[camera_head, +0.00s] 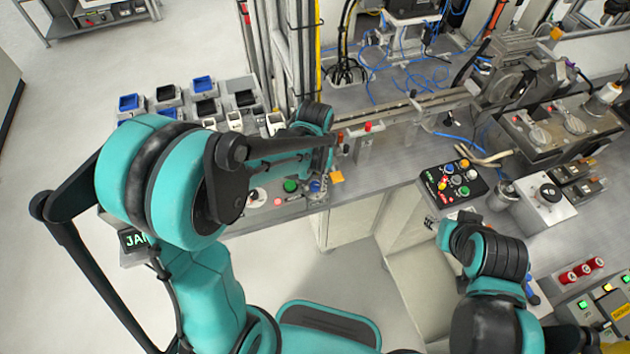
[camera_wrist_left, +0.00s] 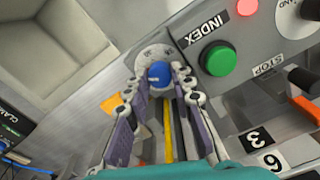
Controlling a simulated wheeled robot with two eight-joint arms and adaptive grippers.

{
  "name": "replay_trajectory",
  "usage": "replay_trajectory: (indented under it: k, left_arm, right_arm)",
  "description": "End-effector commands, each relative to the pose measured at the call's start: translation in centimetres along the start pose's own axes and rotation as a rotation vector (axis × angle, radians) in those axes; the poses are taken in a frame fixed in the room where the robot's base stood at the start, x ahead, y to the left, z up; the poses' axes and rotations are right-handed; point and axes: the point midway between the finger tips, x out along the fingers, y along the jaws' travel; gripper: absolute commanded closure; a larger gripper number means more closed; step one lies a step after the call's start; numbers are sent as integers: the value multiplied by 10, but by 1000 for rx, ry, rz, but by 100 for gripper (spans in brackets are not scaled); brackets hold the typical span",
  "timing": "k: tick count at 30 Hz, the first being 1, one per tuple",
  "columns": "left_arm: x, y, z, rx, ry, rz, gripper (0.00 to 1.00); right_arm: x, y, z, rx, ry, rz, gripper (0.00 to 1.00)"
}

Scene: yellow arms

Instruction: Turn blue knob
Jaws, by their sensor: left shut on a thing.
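The blue knob (camera_wrist_left: 158,74) sits on a round grey dial plate on a panel, and in the head view it is a small blue spot (camera_head: 315,186). My left gripper (camera_wrist_left: 158,80) has one finger on each side of the knob and is shut on it; in the head view my left gripper (camera_head: 322,170) reaches down to the panel's right end. A green INDEX button (camera_wrist_left: 218,59) is just right of the knob in the wrist view. My right arm is at the lower right of the head view, its fingers not clear.
Black levers (camera_wrist_left: 303,79) and a STOP label are right of the knob in the wrist view. A black button box (camera_head: 453,187) stands on the bench to the right. Several small bins (camera_head: 200,84) stand behind my left arm. Open floor lies in front of the bench.

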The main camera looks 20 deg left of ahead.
Motion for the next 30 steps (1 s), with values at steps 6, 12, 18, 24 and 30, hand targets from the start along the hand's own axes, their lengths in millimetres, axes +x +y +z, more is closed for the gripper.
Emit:
replay_trajectory:
  k: [6,12,18,24,30]
  left_arm:
    - [0,0,0,-60,0,0,100]
    - [0,0,0,-78,0,0,100]
    - [0,0,0,-78,0,0,100]
    - [0,0,0,-78,0,0,56]
    - [0,0,0,-77,0,0,56]
  right_arm:
    - [0,0,0,0,0,0,60]
    - [0,0,0,0,0,0,60]
    - [0,0,0,0,0,0,60]
    - [0,0,0,0,0,0,60]
    - [0,0,0,0,0,0,60]
